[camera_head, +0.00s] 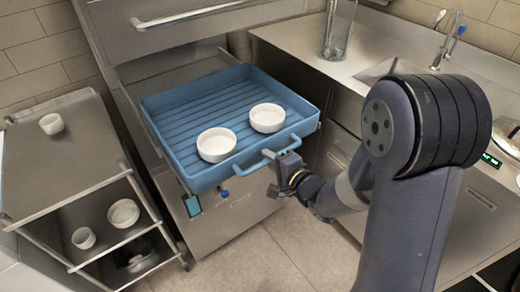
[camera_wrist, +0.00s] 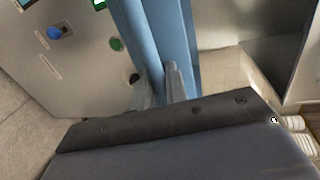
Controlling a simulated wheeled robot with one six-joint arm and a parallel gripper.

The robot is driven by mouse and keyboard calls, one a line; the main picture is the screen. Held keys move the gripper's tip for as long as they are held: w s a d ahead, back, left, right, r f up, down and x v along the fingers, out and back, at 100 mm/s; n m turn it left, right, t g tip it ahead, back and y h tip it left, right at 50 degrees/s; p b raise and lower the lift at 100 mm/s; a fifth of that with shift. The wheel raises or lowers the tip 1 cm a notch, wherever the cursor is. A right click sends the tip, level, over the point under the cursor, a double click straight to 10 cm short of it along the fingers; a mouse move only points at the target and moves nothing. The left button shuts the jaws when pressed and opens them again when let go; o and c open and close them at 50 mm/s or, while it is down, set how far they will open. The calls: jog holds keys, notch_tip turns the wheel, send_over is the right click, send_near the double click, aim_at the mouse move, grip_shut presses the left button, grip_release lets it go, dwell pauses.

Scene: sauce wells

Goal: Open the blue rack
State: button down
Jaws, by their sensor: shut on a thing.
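The blue rack (camera_head: 182,112) is a ribbed tray-like drawer in the metal cabinet in the head view. It stands out from the cabinet, with two white bowls (camera_head: 216,143) (camera_head: 267,116) inside near its front. A blue handle (camera_head: 256,163) runs along its front wall. My gripper (camera_head: 283,168) is at the right end of this handle and is shut on it.
A metal cart (camera_head: 70,150) with several small white cups and bowls stands on the left. A counter with a glass container (camera_head: 337,35) and a sink tap (camera_head: 445,38) is on the right. The floor (camera_head: 285,250) before the cabinet is clear.

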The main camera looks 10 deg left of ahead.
jog(key=shift+f+v, duration=0.15)
jog(key=shift+v, duration=0.6)
jog(key=shift+f+v, duration=0.15)
jog(key=shift+v, duration=0.6)
jog(key=c, duration=1.5)
grip_release()
jog(key=v, duration=1)
jog(key=shift+s+d, duration=0.25)
jog(key=shift+s, duration=0.1)
jog(key=shift+a, duration=0.1)
jog(key=x, duration=1.1)
jog(key=shift+w, duration=0.2)
